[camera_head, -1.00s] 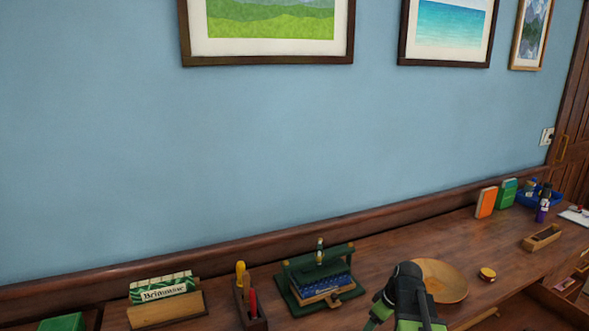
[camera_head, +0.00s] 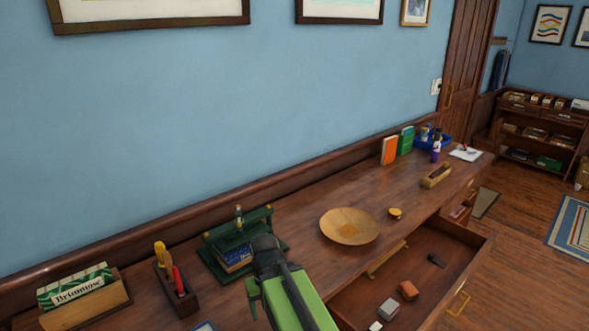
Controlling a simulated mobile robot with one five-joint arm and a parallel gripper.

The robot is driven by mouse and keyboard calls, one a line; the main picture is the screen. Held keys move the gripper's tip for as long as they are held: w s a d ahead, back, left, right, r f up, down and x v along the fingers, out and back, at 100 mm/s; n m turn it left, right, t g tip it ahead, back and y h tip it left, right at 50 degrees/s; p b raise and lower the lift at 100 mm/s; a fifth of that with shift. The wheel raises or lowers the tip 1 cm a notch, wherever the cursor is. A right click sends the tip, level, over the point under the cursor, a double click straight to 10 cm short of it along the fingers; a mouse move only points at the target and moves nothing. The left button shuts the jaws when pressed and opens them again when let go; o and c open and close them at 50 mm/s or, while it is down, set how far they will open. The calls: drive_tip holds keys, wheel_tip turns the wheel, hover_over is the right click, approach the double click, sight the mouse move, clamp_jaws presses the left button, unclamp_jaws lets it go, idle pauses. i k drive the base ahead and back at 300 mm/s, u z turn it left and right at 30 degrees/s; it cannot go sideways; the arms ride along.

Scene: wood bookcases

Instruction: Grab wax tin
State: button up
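A small round yellow tin (camera_head: 395,213), likely the wax tin, stands on the long wooden desk top to the right of a wooden bowl (camera_head: 349,226). Its label is too small to read. My green and black arm rises from the bottom of the view, left of the bowl and well apart from the tin. Its fingertips do not show, so I cannot see whether my gripper is open or shut.
An open drawer (camera_head: 465,243) with several small items juts out below the desk's front edge. A wooden tray (camera_head: 436,177), an orange book (camera_head: 389,151) and a blue basket (camera_head: 446,139) stand farther right. A pen holder (camera_head: 176,284) and a green press (camera_head: 209,262) stand left.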

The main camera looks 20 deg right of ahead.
sight(394, 214)
drive_tip(key=z, duration=5.1)
drive_tip(key=i, duration=0.1)
drive_tip(key=u, duration=2.55)
drive_tip(key=i, duration=4.05)
drive_tip(key=u, duration=4.4)
drive_tip(key=i, duration=0.15)
drive_tip(key=z, duration=2.55)
